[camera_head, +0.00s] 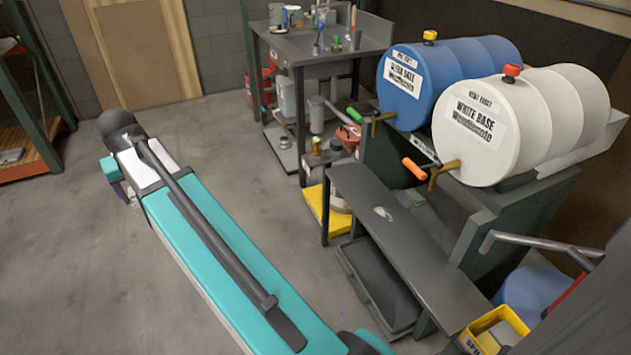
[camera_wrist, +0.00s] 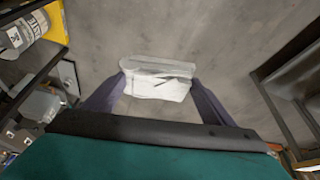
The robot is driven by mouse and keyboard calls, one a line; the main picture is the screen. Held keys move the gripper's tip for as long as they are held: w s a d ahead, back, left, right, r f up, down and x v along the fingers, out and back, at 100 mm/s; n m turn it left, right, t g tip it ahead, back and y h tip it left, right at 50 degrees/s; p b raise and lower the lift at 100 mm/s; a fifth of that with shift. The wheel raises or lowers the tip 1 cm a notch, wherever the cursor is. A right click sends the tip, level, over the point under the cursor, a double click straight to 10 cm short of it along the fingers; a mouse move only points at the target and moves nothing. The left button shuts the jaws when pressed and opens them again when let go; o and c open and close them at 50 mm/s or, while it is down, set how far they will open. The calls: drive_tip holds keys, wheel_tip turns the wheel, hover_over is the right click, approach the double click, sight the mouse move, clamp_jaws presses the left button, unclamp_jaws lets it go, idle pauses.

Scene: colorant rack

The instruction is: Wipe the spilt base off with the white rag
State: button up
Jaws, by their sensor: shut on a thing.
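The white rag (camera_wrist: 158,88) hangs between the two fingers of my gripper (camera_wrist: 158,80) in the wrist view. My gripper is shut on it, above bare grey floor. In the head view the gripper and rag cannot be made out; only my arm shows at the left. A small pale patch, which looks like the spilt base (camera_head: 383,213), lies on the dark shelf (camera_head: 415,262) in front of the drums. The white base drum (camera_head: 520,120) lies on its side above that shelf, with a brass tap at its front. The rag is apart from the patch.
A blue drum (camera_head: 425,82) lies beside the white one. A dark tray (camera_head: 378,285) sits under the shelf. A yellow bin (camera_head: 495,325) stands at the lower right. A cluttered workbench (camera_head: 310,45) is at the back. The floor (camera_head: 100,250) at left is clear.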

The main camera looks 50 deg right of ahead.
drive_tip(key=s+d+f+m+g+h, duration=0.1)
drive_tip(key=s+d+f+m, duration=0.25)
drive_tip(key=d, duration=0.85)
drive_tip(key=s+d+f+m+g+h, duration=0.1)
drive_tip(key=s+d+f+m, duration=0.3)
drive_tip(key=d, duration=0.8)
drive_tip(key=s+d+f+m+g+h, duration=0.15)
drive_tip(key=s+d+f+m, duration=0.35)
drive_tip(key=d, duration=0.8)
drive_tip(key=s+d+f+m+g, duration=0.1)
drive_tip(key=s+d+f+m, duration=0.1)
drive_tip(key=s+d+m, duration=0.2)
drive_tip(key=s+d+f+m+g+y+b, duration=0.1)
drive_tip(key=s+d+f+m, duration=0.2)
drive_tip(key=s+d, duration=0.8)
drive_tip(key=s+d+f+m+g+y, duration=0.1)
drive_tip(key=s+d+f+m+g, duration=0.1)
drive_tip(key=s+d+m, duration=0.3)
drive_tip(key=s+d, duration=0.3)
drive_tip(key=s, duration=0.3)
drive_tip(key=shift+s+f+b, duration=0.35)
drive_tip(key=shift+s, duration=0.05)
drive_tip(key=shift+m, duration=0.25)
